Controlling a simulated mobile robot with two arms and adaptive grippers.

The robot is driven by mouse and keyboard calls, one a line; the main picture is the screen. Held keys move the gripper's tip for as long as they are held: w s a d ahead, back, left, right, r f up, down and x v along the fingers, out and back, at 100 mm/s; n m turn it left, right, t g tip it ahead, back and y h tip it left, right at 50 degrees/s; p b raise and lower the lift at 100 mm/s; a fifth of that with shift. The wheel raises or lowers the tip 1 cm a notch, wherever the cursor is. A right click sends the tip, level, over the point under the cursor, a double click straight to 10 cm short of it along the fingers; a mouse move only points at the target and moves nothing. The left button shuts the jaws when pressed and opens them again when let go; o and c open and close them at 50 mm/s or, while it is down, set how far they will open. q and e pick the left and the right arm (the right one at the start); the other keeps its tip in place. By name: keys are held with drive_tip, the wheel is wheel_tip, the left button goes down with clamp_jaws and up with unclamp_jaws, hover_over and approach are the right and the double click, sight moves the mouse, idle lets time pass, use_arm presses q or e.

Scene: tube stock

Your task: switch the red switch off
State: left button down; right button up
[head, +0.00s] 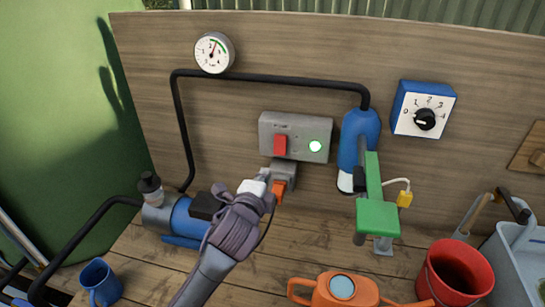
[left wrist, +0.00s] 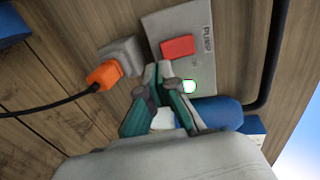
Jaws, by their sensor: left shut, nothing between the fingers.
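The red switch (head: 280,145) sits on a grey box (head: 296,124) on the wooden back panel, beside a lit green lamp (head: 315,147). I cannot tell which way the switch is tilted. My left gripper (head: 264,186) is below the box, near the orange plug. In the left wrist view its closed fingertips (left wrist: 164,76) are empty and lie close to the red switch (left wrist: 177,47); I cannot tell if they touch the box. The lamp (left wrist: 189,87) also glows there. My right gripper is not in view.
An orange plug (head: 278,191) and its socket are just under the box. A blue bottle (head: 360,132) and a green fixture (head: 377,216) stand to the right. A blue pump (head: 186,218) is at left. An orange watering can (head: 335,293) and red bucket (head: 457,275) are in front.

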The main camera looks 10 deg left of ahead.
sight(275, 153)
use_arm(q)
drive_tip(key=w+f+p, duration=0.1)
drive_tip(key=w+p, duration=0.1)
drive_tip(key=w, duration=0.7)
drive_tip(key=shift+w+f, duration=0.25)
drive_tip(key=shift+f, duration=0.15)
drive_tip(key=t+b, duration=0.1)
drive_tip(key=b, duration=0.3)
drive_tip(key=f+t+b, duration=0.1)
drive_tip(key=t+b, duration=0.1)
drive_tip(key=b, duration=0.2)
drive_tip(key=shift+w+b, duration=0.4)
drive_tip(key=shift+s, duration=0.1)
